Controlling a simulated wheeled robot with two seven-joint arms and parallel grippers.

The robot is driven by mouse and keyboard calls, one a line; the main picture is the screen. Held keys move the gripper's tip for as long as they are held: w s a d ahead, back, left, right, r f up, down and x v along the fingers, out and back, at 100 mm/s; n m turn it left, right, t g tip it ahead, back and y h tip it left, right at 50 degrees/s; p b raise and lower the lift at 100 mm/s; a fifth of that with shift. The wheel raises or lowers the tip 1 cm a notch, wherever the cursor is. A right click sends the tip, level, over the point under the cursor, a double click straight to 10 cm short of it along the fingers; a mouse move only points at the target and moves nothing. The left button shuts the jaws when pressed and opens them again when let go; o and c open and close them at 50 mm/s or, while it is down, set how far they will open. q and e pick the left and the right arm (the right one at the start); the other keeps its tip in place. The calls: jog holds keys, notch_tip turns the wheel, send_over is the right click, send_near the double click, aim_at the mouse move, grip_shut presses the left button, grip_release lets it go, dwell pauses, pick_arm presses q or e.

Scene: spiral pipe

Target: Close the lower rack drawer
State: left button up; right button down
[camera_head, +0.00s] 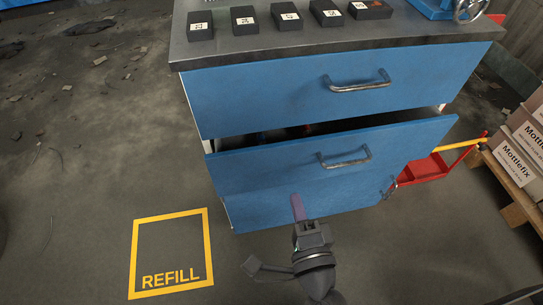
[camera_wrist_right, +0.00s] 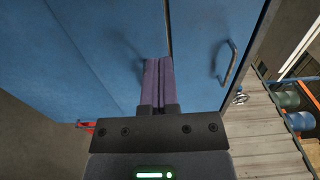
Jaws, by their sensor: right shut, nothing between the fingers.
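The blue rack cabinet shows a shut upper drawer (camera_head: 290,90) with a metal handle (camera_head: 357,84). Below it the lower drawer (camera_head: 265,172) stands partly pulled out, with a dark gap above its front. The lower drawer has its own metal handle (camera_head: 345,159). My right gripper (camera_head: 298,205) is in front of the lower part of the drawer front, below and left of its handle. In the right wrist view its purple fingers (camera_wrist_right: 157,82) are together and empty, pointing at the blue fronts; contact cannot be told. My left gripper is not in view.
Several black labelled boxes (camera_head: 288,17) stand on the grey cabinet top (camera_head: 250,45). A red trolley (camera_head: 425,168) and cardboard boxes on a pallet (camera_head: 520,150) are at the right. A yellow REFILL square (camera_head: 205,240) marks clear floor at the left.

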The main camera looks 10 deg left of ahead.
aim_at(281, 149)
jog(key=b+x, duration=0.1)
jog(key=x, duration=0.8)
jog(key=shift+w+a+f, duration=0.1)
jog(key=shift+w+a, duration=0.05)
jog(key=shift+w, duration=0.2)
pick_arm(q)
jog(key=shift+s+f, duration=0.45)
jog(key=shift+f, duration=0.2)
pick_arm(e)
jog(key=shift+w+a, duration=0.1)
jog(key=shift+w, duration=0.3)
